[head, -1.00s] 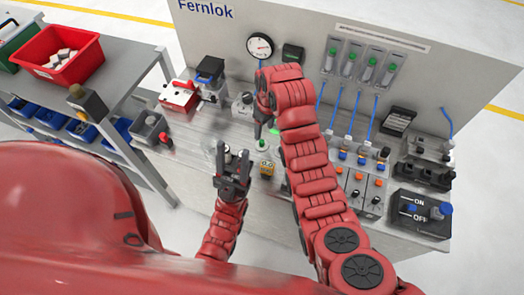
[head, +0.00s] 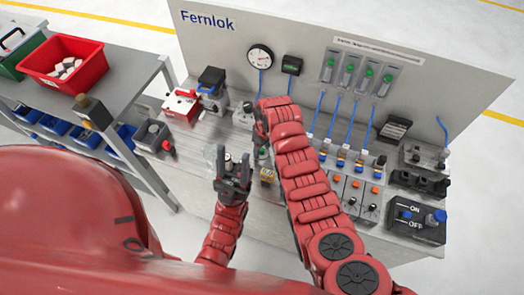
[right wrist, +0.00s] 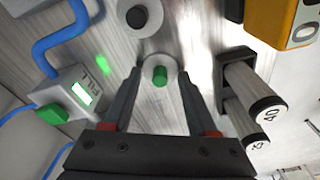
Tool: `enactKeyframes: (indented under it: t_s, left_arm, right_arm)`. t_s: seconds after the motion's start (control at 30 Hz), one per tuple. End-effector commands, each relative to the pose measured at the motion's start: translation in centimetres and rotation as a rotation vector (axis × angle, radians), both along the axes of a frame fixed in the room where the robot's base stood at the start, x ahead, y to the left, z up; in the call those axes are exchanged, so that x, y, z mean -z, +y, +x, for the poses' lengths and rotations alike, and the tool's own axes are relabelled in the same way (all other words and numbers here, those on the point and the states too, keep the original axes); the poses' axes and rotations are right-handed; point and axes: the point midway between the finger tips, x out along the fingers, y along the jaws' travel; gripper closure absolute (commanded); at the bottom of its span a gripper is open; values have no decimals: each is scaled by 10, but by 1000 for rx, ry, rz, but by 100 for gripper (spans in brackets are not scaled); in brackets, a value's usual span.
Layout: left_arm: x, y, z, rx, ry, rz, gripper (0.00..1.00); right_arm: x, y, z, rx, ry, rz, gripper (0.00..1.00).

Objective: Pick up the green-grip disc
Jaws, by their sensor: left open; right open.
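The green-grip disc (right wrist: 160,76) is a pale round disc with a green knob, lying on the bench in the right wrist view. My right gripper (right wrist: 159,80) is open, with one finger on each side of the disc; I cannot tell how far above the bench the tips are. In the head view my right gripper (head: 262,140) points down over the bench and hides the disc. My left gripper (head: 234,164) is open at the bench's front, left of the right one, with small pale pieces showing behind its fingers.
A second disc with a dark knob (right wrist: 137,16) lies beyond. Cylinders marked 40 and 25 (right wrist: 245,105) stand close right of the right finger. A white device with a green display (right wrist: 75,100) and a blue hose is left. A yellow block (right wrist: 283,20) is upper right.

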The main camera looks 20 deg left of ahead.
Motion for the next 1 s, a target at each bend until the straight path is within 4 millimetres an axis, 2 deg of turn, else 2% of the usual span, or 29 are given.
enactKeyframes:
  t_s: [0.1, 0.43, 1.0]
  left_arm:
    - [0, 0, 0, 0, 0, 0, 50]
    - [0, 0, 0, 0, 0, 0, 50]
    - [5, 0, 0, 0, 0, 0, 50]
  right_arm:
    - [0, 0, 0, 0, 0, 0, 42]
    - [0, 0, 0, 1, 0, 0, 100]
    - [-5, 0, 1, 1, -2, 1, 100]
